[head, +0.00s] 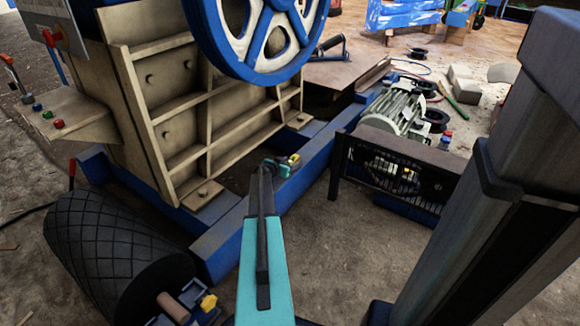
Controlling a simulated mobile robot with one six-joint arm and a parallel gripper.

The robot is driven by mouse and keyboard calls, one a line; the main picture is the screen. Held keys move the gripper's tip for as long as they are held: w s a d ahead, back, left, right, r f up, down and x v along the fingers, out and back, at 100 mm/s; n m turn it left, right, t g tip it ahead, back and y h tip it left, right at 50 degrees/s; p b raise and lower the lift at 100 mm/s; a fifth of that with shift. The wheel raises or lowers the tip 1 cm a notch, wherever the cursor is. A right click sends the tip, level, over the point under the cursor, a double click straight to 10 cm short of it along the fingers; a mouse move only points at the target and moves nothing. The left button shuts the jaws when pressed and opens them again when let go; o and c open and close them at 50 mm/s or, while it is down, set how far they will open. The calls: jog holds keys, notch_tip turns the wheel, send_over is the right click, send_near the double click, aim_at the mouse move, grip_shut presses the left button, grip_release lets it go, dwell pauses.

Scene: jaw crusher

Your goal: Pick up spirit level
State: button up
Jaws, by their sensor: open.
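I cannot make out a spirit level for sure in the head view. A thin green bar (446,94) lies on the ground at the upper right, beside grey blocks; I cannot tell what it is. My teal and black arm reaches up from the bottom middle. At its far end my gripper (287,165) shows small, teal with a yellowish part, in front of the crusher's blue base frame. Its fingers are too small to see clearly, and nothing is clearly held. The gripper is well apart from the green bar.
The beige jaw crusher (190,110) with a blue flywheel (258,35) stands at the left. A black roller (110,255) lies front left. A motor (397,108) and a dark guard box (400,172) stand right of centre. Bare ground (345,245) lies before the box.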

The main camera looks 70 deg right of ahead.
aim_at(290, 162)
jog(key=c, duration=1.2)
jog(key=shift+r, duration=0.1)
jog(key=shift+r+p, duration=1.55)
jog(key=shift+r, duration=3.4)
